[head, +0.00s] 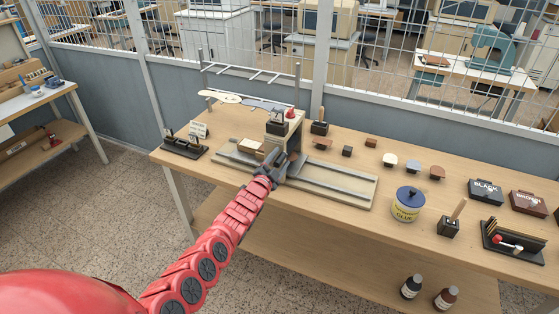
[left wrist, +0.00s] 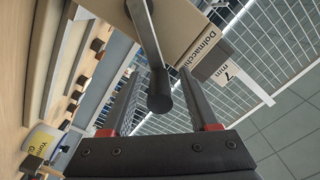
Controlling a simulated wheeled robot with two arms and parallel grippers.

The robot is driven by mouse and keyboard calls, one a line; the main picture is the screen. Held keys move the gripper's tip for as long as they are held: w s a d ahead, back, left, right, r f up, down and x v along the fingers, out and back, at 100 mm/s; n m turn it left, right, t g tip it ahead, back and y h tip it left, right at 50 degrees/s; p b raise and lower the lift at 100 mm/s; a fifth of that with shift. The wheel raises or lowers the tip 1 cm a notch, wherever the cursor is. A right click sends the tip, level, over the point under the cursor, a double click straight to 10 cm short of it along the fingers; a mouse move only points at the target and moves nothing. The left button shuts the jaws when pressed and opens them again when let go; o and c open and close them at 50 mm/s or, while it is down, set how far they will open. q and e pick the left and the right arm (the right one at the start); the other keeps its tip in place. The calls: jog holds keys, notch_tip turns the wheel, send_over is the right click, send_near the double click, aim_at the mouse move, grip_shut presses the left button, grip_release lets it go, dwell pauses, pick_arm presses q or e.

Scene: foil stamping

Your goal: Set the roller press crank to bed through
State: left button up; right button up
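The roller press (head: 293,140) stands on the workbench, with its flat bed and rails (head: 330,180) running left to right. In the left wrist view, its beige side (left wrist: 185,25) carries a printed label. The crank is a grey metal arm (left wrist: 143,28) ending in a dark round knob (left wrist: 160,98). My left gripper (head: 270,170) is at the front of the press and hides the crank in the head view. In the left wrist view, the gripper's two fingers (left wrist: 160,74) stand apart on either side of the knob, with gaps visible. My right gripper is not in view.
The bench (head: 325,222) holds a glue tub (head: 408,206), a black box (head: 485,192), a brown box (head: 528,203), a tool tray (head: 512,243) and several small blocks right of the press. A dark rack (head: 184,147) stands left. A wire rack rises behind the press.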

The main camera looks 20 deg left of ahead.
pick_arm(q)
jog(key=shift+s+a+f, duration=0.15)
jog(key=shift+s+f, duration=0.1)
jog(key=shift+s, duration=0.8)
jog(key=shift+s+r+p, duration=0.15)
jog(key=shift+s+p, duration=0.15)
jog(key=shift+s, duration=0.05)
jog(key=s+p, duration=0.7)
jog(key=s, duration=0.7)
jog(key=shift+s+a+p, duration=0.2)
jog(key=shift+s+p, duration=0.1)
jog(key=shift+r, duration=0.1)
